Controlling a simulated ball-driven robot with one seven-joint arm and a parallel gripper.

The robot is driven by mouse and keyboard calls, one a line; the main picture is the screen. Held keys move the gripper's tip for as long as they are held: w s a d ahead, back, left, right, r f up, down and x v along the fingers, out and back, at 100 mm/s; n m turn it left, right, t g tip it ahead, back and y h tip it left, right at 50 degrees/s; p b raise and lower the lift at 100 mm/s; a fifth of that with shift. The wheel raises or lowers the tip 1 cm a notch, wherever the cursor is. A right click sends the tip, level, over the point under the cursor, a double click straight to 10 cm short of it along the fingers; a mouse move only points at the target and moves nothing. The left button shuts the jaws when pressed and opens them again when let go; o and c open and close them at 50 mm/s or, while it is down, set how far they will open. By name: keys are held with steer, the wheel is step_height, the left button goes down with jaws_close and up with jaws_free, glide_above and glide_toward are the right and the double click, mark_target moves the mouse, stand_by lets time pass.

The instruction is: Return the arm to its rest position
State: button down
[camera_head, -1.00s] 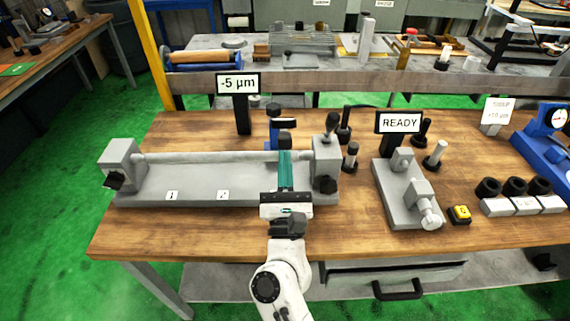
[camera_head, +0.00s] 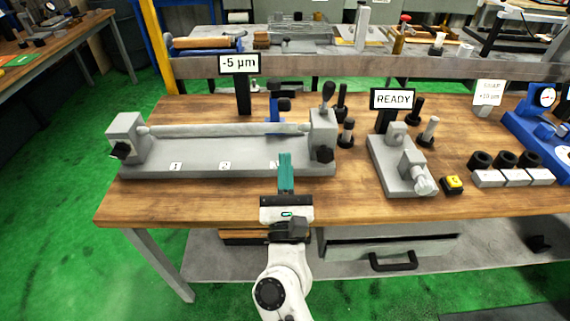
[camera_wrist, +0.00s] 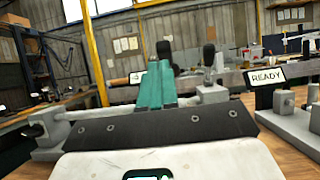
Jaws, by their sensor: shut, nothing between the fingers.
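My gripper (camera_head: 285,158) has teal fingers and a white and black body. In the head view it is in front of the long grey fixture (camera_head: 200,160), with its fingertips overlapping the fixture's right part. The fingers are together with nothing between them. In the wrist view the teal fingers (camera_wrist: 156,80) point forward and the fixture shows behind and to the left. A grey bar (camera_head: 220,130) lies between the fixture's two end blocks. The fingers hide a label on the fixture's front face.
A "-5 µm" sign (camera_head: 239,64) stands behind the fixture. To the right are a grey device with a "READY" sign (camera_head: 393,99), a yellow button (camera_head: 452,184), black rings (camera_head: 504,159) and a blue dial gauge (camera_head: 541,97). A drawer handle (camera_head: 393,261) sticks out below the table.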

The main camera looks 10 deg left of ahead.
stand_by(0.4)
steer(key=s+d+f+n+g+y, duration=0.1)
steer(key=s+d+f+n+g, duration=0.3)
steer(key=d+f+n+g, duration=0.65)
steer(key=s+d+f+n+g, duration=0.2)
steer(key=s+d+f+n, duration=0.4)
steer(key=n, duration=0.9)
steer(key=s+d+f+n+g+h, duration=0.3)
steer(key=s+d+f+g+h, duration=0.1)
steer(key=s+d, duration=0.6)
steer(key=s+d+f+n+g+h, duration=0.3)
steer(key=s+d+f+n+g, duration=0.1)
steer(key=s+d, duration=0.7)
steer(key=shift+s+f+g+h, duration=0.2)
steer(key=shift+s+g+h, duration=0.2)
steer(key=shift+s+g, duration=0.35)
steer(key=shift+d, duration=0.1)
